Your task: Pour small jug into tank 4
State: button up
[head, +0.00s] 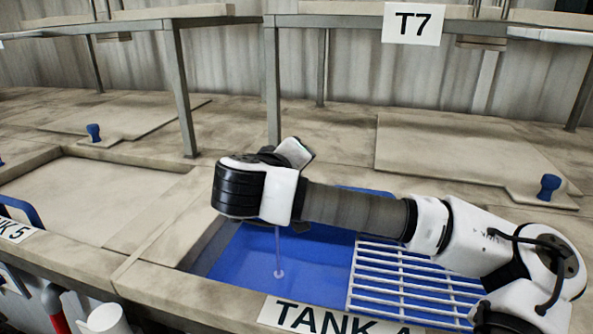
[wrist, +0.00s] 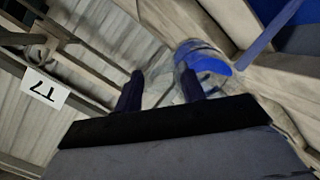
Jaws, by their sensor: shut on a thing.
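Tank 4 (head: 330,318) is at the bottom centre of the head view, with blue liquid (head: 245,262) in it and a white grate (head: 405,275) over its right part. My arm reaches across above it. In the wrist view my gripper (wrist: 162,88) is shut on the small jug (wrist: 203,58), which is clear, holds some blue liquid and looks tilted. In the head view my wrist hides the jug and the fingers. A thin pale stream (head: 278,255) falls from below my wrist and meets the liquid left of the grate.
Closed tank 5 (head: 85,195) is to the left, with a blue handle (head: 20,211). Lids with blue knobs (head: 549,187) lie behind. A metal-legged shelf (head: 180,90) with a T7 sign (head: 413,24) stands at the back. A white cylindrical thing (head: 105,320) is at the bottom left.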

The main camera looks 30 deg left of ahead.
jog(key=shift+s+d+f+t+y+b, duration=0.15)
jog(key=shift+s+t+b, duration=0.4)
jog(key=shift+b, duration=1.55)
jog(key=shift+s+d+f+t+y+b, duration=0.15)
jog(key=shift+t+b, duration=0.8)
jog(key=shift+b, duration=1.1)
jog(key=shift+s+d+r+t+y+b, duration=0.15)
jog(key=shift+s+t+b, duration=0.6)
jog(key=shift+b, duration=2.05)
jog(key=shift+s+t+y+b, duration=0.25)
jog(key=shift+t+b, duration=0.9)
jog(key=shift+b, duration=1.65)
jog(key=shift+s+r+m+b, duration=0.1)
jog(key=shift+s+m+b, duration=0.2)
jog(key=shift+b, duration=0.1)
jog(key=w+g+p, duration=0.1)
jog(key=g+p, duration=0.1)
jog(key=p, duration=0.3)
jog(key=w+g+p, duration=0.1)
jog(key=p, duration=0.4)
jog(key=shift+w+a+r+g+p, duration=0.1)
jog(key=shift+w+a+g+p, duration=0.15)
jog(key=shift+g+p, duration=0.15)
jog(key=shift+w+g+h+p, duration=0.2)
jog(key=shift+g+h+p, duration=0.15)
jog(key=shift+p, duration=0.9)
jog(key=shift+w+p, duration=0.1)
jog(key=shift+p, duration=0.35)
